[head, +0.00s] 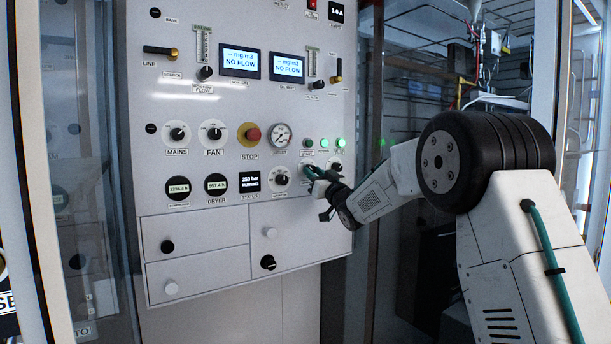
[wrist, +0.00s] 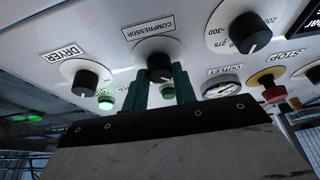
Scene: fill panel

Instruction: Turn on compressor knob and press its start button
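The compressor knob (wrist: 160,66) is black on a round white plate under the COMPRESSOR label in the wrist view. My gripper (wrist: 162,78) has its two green fingers apart, one toward each side of the knob. I cannot tell if they touch or grip it. A dim green button (wrist: 168,93) shows between the fingers; its label is hidden, so I cannot tell if it is the start button. In the head view my gripper (head: 313,174) is at the panel's right side and largely covers the compressor knob. A dark green button (head: 308,143) sits just above it.
The dryer knob (wrist: 86,78) and a lit green light (wrist: 105,103) are beside my gripper. A pressure knob (wrist: 249,33), outlet gauge (wrist: 222,87) and red stop button (wrist: 273,92) are on the other side. Drawers (head: 195,240) fill the lower panel (head: 230,110); a glass partition stands right.

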